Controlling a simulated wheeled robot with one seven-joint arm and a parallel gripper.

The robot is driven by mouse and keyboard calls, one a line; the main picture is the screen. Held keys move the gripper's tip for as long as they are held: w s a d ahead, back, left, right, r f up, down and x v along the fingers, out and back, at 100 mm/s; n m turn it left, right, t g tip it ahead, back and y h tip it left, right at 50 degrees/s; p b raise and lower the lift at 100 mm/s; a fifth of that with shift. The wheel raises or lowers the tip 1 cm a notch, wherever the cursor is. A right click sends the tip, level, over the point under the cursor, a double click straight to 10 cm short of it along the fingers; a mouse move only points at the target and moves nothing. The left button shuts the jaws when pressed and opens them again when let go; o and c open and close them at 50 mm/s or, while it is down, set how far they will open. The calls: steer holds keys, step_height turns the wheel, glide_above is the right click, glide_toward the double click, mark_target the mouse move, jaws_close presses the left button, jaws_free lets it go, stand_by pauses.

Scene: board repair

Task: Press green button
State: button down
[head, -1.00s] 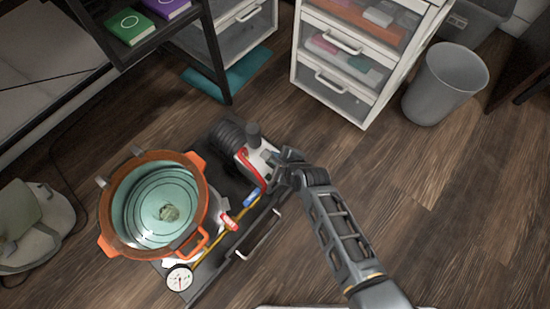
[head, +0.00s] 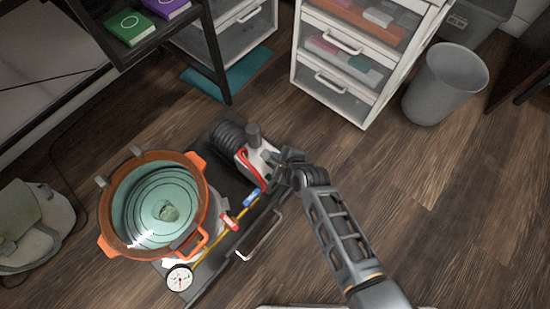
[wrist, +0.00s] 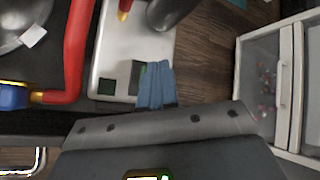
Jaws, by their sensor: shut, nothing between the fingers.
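The white box of the pump unit (head: 258,160) stands on the dark board, beside my gripper (head: 280,163) in the head view. In the wrist view, the white panel (wrist: 117,45) carries dark square patches.
A red hose (wrist: 76,50) runs beside the panel. An orange pot (head: 205,200) with a teal inside, a gauge (head: 180,278), and red (head: 229,222) and blue (head: 252,197) valve handles are on the board's left.

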steer(key=shift+f, duration=0.1)
stand_by(0.4)
steer(key=shift+f, duration=0.35)
steer(key=shift+r, duration=0.1)
steer(key=shift+r+p, duration=0.35)
steer(key=shift+p, duration=0.1)
stand_by(0.4)
step_height(320, 180, up, 6)
steer(key=p, duration=0.7)
steer(key=shift+r, duration=0.1)
